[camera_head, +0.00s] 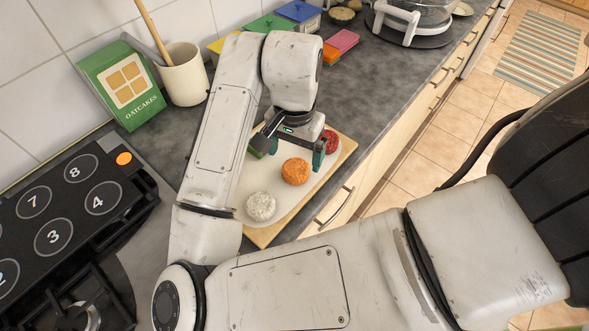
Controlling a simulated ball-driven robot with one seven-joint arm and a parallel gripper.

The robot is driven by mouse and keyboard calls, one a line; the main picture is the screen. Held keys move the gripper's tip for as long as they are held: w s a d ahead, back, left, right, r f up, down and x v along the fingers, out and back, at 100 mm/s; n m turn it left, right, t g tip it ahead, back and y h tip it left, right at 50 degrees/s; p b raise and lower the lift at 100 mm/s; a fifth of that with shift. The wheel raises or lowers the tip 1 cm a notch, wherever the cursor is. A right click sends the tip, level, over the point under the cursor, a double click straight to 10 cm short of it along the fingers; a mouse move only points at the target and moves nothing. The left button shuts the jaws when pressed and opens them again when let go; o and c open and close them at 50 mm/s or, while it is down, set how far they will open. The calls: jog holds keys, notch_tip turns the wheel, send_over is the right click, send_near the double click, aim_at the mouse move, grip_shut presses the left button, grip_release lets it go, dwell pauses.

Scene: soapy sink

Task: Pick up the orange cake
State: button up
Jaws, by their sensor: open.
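The orange cake (295,171) is a small round cake on a white plate or mat (284,205) that lies on a wooden board (262,236). My gripper (291,157) hangs over the far part of the board with its teal fingers spread. It is open and empty, just beyond the orange cake in the picture. I cannot tell its exact height above the board. A red cake (330,141) is beside the right finger, partly hidden by it. A white cake (261,206) is nearer, to the lower left. A green thing by the left finger is mostly hidden.
My arm covers the counter left of the board. A green oatcakes box (121,86), a cream utensil pot (184,75) and a black numbered hob (70,215) are at left. Colored boxes and a glass appliance (413,22) stand behind. Grey counter (375,85) is clear beyond the board.

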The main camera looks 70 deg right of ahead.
aim_at(295, 168)
jog(key=shift+d+f, duration=0.1)
jog(key=shift+f, duration=2.6)
jog(key=c, duration=1.2)
jog(key=shift+o, duration=0.2)
jog(key=shift+r, duration=0.1)
